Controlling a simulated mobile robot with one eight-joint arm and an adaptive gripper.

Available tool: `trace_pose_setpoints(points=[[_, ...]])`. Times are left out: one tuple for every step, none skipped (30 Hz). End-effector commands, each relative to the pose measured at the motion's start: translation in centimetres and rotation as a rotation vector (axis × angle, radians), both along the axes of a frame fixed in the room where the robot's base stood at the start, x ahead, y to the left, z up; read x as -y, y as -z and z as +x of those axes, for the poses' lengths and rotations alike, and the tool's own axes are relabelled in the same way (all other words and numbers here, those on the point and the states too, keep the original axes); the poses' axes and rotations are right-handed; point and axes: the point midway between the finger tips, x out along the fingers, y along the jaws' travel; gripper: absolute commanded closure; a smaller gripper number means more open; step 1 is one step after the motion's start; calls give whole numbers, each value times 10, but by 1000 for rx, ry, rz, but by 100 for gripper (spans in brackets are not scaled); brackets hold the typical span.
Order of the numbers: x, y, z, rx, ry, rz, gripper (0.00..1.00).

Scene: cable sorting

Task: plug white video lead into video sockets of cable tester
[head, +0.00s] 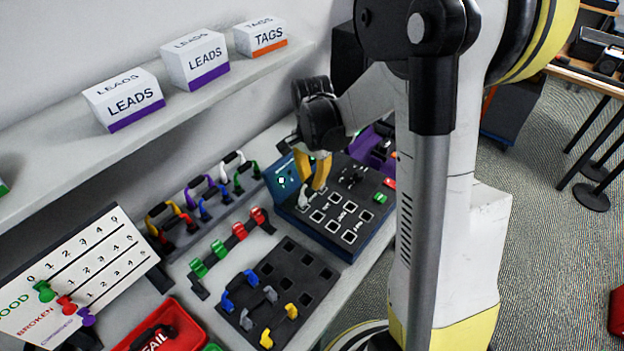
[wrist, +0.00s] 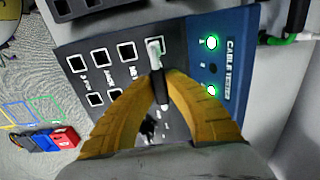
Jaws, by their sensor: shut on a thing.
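The cable tester (head: 312,232) is a dark box with rows of white-framed sockets and a blue end panel; in the wrist view its panel (wrist: 228,70) shows two lit green lamps. My gripper (head: 318,180) is over the tester. In the wrist view its yellow fingers (wrist: 163,82) are closed around the dark part of the white video lead (wrist: 153,50). The lead's white end is at the socket nearest the blue panel. I cannot tell how deep it sits. The other end is hidden behind the fingers. The socket labels are too small to read surely.
A rack of coloured leads (head: 205,208) stands left of the tester, with green and red clips (head: 238,231) in front. A black tray (head: 313,283) holds blue, grey and yellow leads. A red FAIL bin (head: 185,325) and a score board (head: 98,240) are further left.

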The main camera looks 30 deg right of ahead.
Motion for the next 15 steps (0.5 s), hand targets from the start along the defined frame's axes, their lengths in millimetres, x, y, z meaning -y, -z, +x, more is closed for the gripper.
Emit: trace_pose_setpoints(points=[[0,2,0,0,0,0,100],[0,2,0,0,0,0,100],[0,2,0,0,0,0,100],[0,1,0,0,0,0,100],[0,1,0,0,0,0,100],[0,1,0,0,0,0,100],[0,1,0,0,0,0,100],[0,1,0,0,0,0,100],[0,1,0,0,0,0,100],[0,1,0,0,0,0,100],[0,1,0,0,0,0,100],[0,1,0,0,0,0,74],[0,1,0,0,0,0,65],[0,1,0,0,0,0,65],[0,1,0,0,0,0,65]])
